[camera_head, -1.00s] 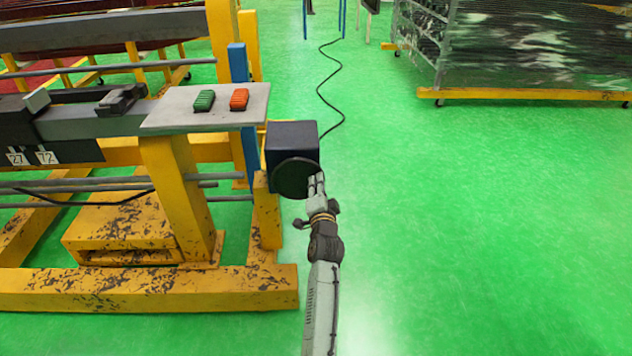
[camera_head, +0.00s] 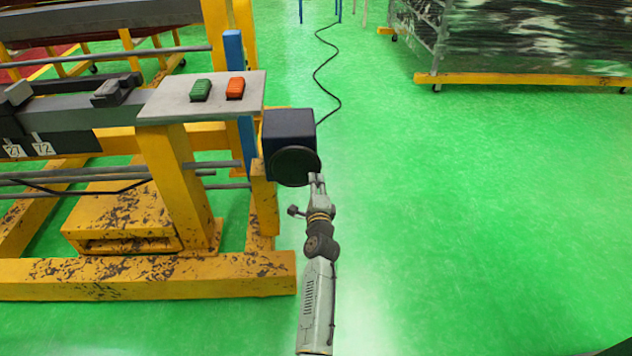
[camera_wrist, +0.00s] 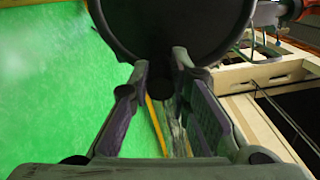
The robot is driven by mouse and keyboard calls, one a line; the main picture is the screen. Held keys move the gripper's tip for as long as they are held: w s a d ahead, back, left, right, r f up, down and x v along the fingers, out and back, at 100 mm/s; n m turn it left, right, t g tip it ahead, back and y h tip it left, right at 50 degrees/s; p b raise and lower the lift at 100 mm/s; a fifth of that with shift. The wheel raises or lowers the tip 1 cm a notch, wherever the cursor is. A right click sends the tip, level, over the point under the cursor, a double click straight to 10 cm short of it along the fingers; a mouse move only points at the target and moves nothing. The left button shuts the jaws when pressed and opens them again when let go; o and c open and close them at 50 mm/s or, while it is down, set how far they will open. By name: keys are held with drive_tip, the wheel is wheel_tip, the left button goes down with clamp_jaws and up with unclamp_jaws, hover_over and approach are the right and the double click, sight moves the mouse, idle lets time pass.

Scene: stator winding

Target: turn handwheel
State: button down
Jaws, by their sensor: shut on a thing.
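The handwheel (camera_head: 294,166) is a dark round disc on the front of a dark blue box at the right end of the yellow machine frame. My gripper (camera_head: 317,178) is at the wheel's lower right rim. In the wrist view the handwheel (camera_wrist: 172,25) fills the top, and my gripper (camera_wrist: 162,75) has its two fingers on either side of a small dark round knob (camera_wrist: 161,85) below the rim. The gripper is shut on this knob. The knob is hidden by the fingers in the head view.
The blue box (camera_head: 289,128) stands beside a blue post and the yellow frame (camera_head: 150,278). A grey panel (camera_head: 215,105) carries green and orange buttons. A black cable lies on the green floor behind. The floor to the right is clear up to a wrapped rack (camera_head: 520,45).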

drive_tip(key=shift+a+f, duration=0.1)
drive_tip(key=shift+f, duration=0.2)
drive_tip(key=c, duration=1.7)
unclamp_jaws()
drive_tip(key=shift+o, duration=1.1)
drive_tip(key=shift+r, duration=0.15)
drive_tip(key=s, duration=1.2)
